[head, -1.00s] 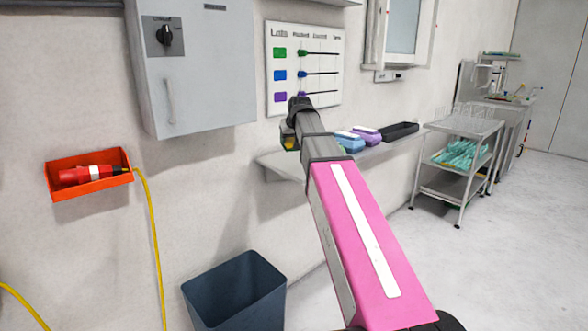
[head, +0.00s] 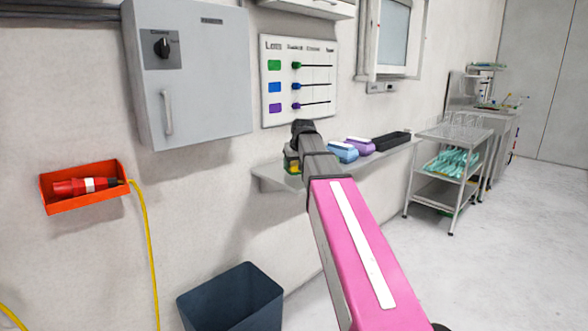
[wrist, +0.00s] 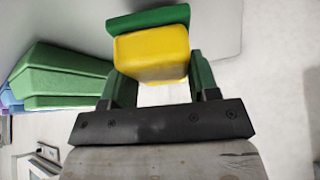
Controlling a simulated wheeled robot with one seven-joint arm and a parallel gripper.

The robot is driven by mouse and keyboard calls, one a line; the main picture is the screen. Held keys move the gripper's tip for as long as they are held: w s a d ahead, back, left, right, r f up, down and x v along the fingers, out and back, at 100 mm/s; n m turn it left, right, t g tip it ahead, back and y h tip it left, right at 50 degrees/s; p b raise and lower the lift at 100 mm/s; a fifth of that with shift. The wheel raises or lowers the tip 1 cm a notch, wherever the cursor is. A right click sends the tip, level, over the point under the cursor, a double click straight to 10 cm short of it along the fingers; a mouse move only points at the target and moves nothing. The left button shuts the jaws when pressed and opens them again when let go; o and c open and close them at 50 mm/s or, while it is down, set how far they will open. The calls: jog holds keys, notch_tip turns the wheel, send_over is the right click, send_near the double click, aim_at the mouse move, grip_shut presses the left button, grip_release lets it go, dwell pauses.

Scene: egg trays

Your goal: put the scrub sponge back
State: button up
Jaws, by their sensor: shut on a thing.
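The scrub sponge, yellow with a green layer, shows in the wrist view (wrist: 152,55) and small in the head view (head: 293,168). My gripper (wrist: 155,82) is shut on it, with a green finger at each side. In the head view my gripper (head: 292,158) hangs over the left end of the grey wall shelf (head: 268,178). A green block-like thing (wrist: 62,78) lies left of the sponge in the wrist view, apart from it. My arm seems to hide it in the head view.
A blue thing (head: 343,152), a purple thing (head: 359,145) and a black tray (head: 391,140) stand along the shelf. A wall board (head: 318,78) hangs above. A dark bin (head: 232,300) stands below, and a grey cabinet (head: 195,95) is at left.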

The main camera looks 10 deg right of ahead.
notch_tip(320, 180, down, 2)
jog(key=shift+f, duration=0.1)
jog(key=o, duration=0.9)
jog(key=v, duration=1.2)
